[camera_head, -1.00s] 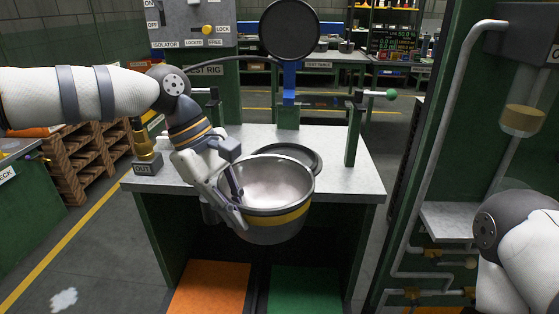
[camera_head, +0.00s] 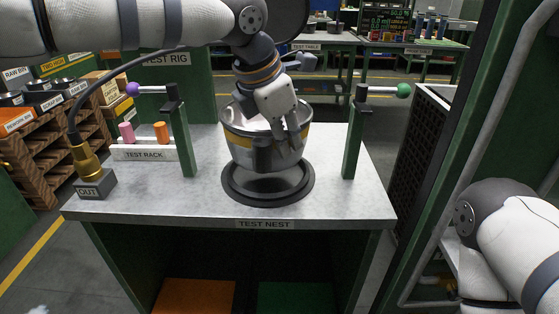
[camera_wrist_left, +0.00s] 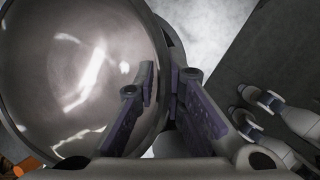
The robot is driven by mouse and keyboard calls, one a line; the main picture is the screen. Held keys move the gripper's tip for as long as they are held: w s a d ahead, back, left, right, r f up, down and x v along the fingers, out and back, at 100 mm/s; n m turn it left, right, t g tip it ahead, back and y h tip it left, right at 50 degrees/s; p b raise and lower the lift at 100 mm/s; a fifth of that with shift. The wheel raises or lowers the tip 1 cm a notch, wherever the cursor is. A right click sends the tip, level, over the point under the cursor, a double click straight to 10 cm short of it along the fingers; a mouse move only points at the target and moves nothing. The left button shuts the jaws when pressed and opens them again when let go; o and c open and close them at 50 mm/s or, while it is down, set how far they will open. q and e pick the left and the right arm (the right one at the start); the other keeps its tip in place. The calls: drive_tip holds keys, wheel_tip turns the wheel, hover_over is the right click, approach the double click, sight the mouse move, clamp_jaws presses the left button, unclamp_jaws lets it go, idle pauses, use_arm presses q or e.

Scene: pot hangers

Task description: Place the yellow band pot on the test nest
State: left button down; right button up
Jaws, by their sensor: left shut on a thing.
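The yellow band pot (camera_head: 240,143) is a silver metal pot with a yellow stripe, upright over the test nest. The test nest (camera_head: 268,196) is a dark ring with a pale inner seat on the bench top. The pot's lower part appears just above or at the seat; I cannot tell whether it touches. My left gripper (camera_head: 290,145) is shut on the pot's near right wall, with one finger inside and one outside. In the left wrist view the pot's shiny inside (camera_wrist_left: 75,65) fills the left, beside my left gripper (camera_wrist_left: 165,85). My right gripper is out of view.
Green posts with clamp arms stand left (camera_head: 182,140) and right (camera_head: 353,140) of the nest. A test rack (camera_head: 145,153) with pink and orange pegs and an OUT block (camera_head: 95,184) with a hose are at left. The bench front is clear.

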sight(285, 163)
use_arm(q)
drive_tip(key=shift+f, duration=2.35)
drive_tip(key=shift+f, duration=0.1)
drive_tip(key=c, duration=1.7)
unclamp_jaws()
drive_tip(key=shift+f, duration=0.1)
drive_tip(key=p+v, duration=0.1)
drive_tip(key=v, duration=1.1)
drive_tip(key=shift+s, duration=0.1)
